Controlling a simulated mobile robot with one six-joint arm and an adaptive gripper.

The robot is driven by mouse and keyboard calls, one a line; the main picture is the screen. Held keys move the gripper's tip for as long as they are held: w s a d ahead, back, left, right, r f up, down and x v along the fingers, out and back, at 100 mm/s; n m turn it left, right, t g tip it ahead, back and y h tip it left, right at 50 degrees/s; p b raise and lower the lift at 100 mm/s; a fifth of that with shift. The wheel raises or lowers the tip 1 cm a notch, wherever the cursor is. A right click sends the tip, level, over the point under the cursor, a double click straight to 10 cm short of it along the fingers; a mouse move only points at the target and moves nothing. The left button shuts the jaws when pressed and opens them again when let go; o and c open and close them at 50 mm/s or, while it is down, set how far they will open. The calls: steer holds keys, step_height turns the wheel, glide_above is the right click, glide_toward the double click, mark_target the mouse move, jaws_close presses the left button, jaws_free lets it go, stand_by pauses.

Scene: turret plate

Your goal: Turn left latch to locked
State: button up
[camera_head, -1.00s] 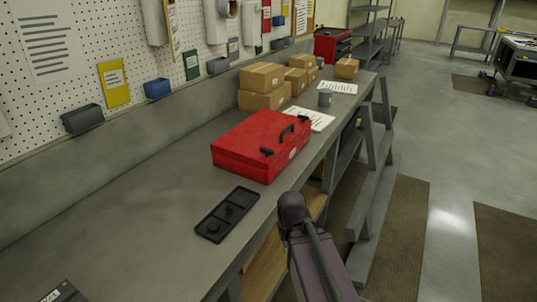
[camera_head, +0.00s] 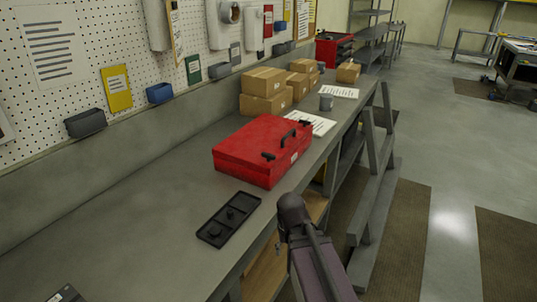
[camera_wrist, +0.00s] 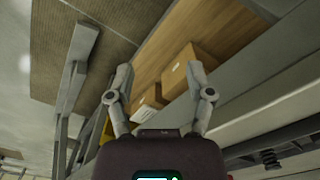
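A red case (camera_head: 245,150) lies closed on the grey workbench. A black handle (camera_head: 289,138) is on its front, with a black left latch (camera_head: 267,156) and a black right latch (camera_head: 304,123) on either side. The latches are too small to tell whether they are locked. In the head view my arm hides most of my gripper, in front of the bench edge. In the wrist view my gripper (camera_wrist: 158,70) has its two fingers wide apart with nothing between them. It faces the lower shelf, and the red case is not in that view.
A black tray (camera_head: 223,232) with small knobs lies left of my arm on the bench (camera_head: 130,215). Boxes (camera_wrist: 187,66) sit on the lower wooden shelf. The bench's left part is mostly clear.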

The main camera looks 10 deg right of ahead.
mark_target(269, 154)
steer(key=shift+o, duration=0.8)
steer(key=w+r+m+p, duration=0.8)
steer(key=w+r+p, duration=2.1)
steer(key=w, duration=0.3)
steer(key=shift+r, duration=0.35)
steer(key=shift+a, duration=0.1)
steer(key=shift+f, duration=0.15)
step_height(269, 154, down, 14)
steer(key=b, duration=1.3)
steer(key=shift+r+b, duration=0.2)
steer(key=shift+b, duration=0.2)
steer(key=c, duration=0.9)
